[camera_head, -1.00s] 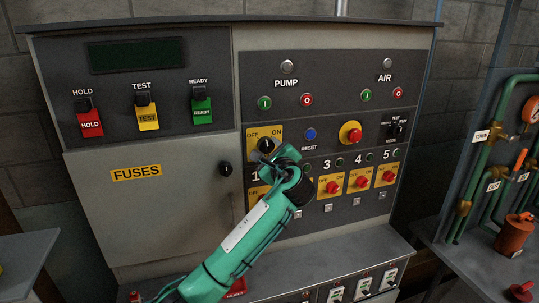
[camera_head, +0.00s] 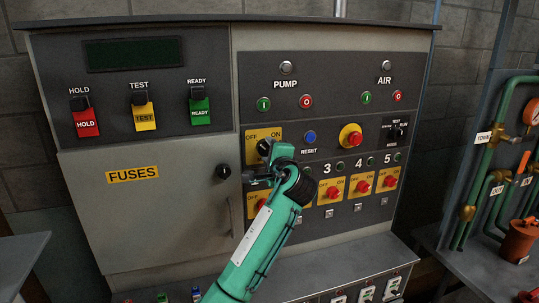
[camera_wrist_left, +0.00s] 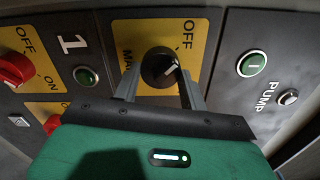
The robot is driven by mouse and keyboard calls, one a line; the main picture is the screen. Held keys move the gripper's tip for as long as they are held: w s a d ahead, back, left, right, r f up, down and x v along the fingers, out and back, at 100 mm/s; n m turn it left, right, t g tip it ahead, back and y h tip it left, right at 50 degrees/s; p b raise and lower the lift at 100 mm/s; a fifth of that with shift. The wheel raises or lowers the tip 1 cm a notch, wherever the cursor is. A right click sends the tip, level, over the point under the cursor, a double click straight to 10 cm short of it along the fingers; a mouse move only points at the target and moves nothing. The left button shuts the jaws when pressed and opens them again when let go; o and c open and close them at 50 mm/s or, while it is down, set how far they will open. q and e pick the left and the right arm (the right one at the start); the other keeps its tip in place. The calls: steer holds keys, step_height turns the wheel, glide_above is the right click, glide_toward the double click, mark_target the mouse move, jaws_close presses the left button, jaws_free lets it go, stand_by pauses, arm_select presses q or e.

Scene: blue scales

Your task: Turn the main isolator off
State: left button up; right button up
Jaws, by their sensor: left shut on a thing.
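The main isolator is a round black knob with a white pointer mark (camera_wrist_left: 158,69) on a yellow plate lettered OFF, ON and MAIN (camera_wrist_left: 128,32). In the head view the knob (camera_head: 264,146) is partly hidden by my left gripper (camera_head: 267,163). In the wrist view my left gripper (camera_wrist_left: 160,84) has one finger on each side of the knob and is shut on it. The white mark points to the right and slightly up in that picture, below the OFF lettering. My right gripper is not in view.
Small red switches on yellow plates (camera_head: 332,190) sit right of my arm. A blue reset button (camera_head: 310,137) and a red emergency button (camera_head: 350,136) are close by. A fuse door (camera_head: 145,220) is at left. Pipes (camera_head: 480,180) stand at far right.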

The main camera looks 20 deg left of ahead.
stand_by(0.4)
arm_select(q)
steer(key=o, duration=1)
steer(key=shift+s, duration=0.1)
steer(key=b+v, duration=0.3)
steer(key=v, duration=1)
steer(key=shift+s+d+b, duration=0.25)
steer(key=shift+b, duration=0.05)
